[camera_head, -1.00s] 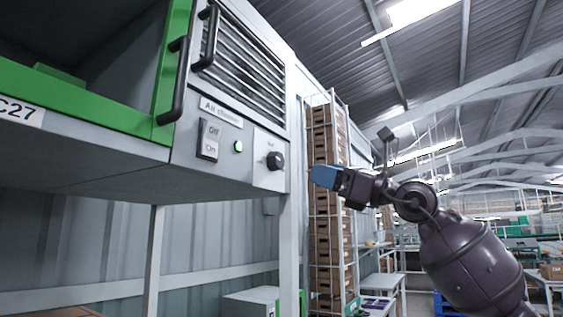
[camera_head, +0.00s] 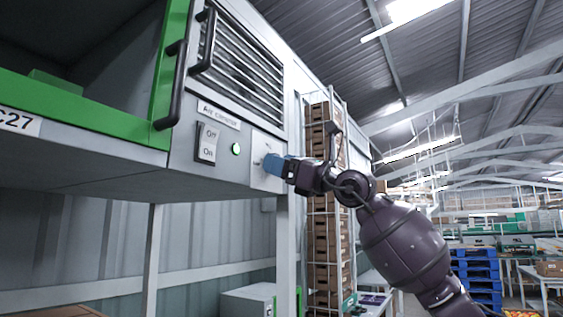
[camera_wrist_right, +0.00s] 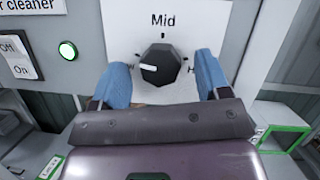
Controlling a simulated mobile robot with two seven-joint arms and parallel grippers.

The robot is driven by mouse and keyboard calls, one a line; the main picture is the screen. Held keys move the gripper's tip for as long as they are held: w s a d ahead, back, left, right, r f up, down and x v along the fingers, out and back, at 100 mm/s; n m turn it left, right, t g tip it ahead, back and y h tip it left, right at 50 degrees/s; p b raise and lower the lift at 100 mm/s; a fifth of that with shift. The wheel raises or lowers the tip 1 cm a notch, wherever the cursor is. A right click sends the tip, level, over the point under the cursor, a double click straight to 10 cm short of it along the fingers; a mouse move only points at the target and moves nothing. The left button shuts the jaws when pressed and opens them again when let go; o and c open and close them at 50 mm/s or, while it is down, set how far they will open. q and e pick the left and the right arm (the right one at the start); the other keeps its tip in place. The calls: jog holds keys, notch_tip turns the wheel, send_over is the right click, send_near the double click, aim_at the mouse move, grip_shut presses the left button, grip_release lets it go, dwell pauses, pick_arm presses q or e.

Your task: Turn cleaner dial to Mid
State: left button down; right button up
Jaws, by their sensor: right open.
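The cleaner dial (camera_wrist_right: 161,64) is a black faceted knob on a white plate (camera_wrist_right: 120,22) in the right wrist view. Its white mark points left, toward a partly hidden label ending in "w". "Mid" is printed straight above the dial, and an "H" shows at its right. My right gripper (camera_wrist_right: 165,82) is open, with one blue finger on each side of the dial and a gap visible at each side. In the head view the blue fingers of the right gripper (camera_head: 270,167) cover the dial. My left gripper is out of view.
Left of the dial are a green lamp (camera_head: 236,149) and an Off/On rocker switch (camera_head: 207,143). Above are a louvred grille (camera_head: 243,65) and black handles (camera_head: 171,88). A rack of brown crates (camera_head: 323,215) stands behind, to the right.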

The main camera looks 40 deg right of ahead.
jog(key=shift+w+a+r, duration=0.1)
jog(key=shift+w, duration=0.15)
jog(key=c, duration=0.9)
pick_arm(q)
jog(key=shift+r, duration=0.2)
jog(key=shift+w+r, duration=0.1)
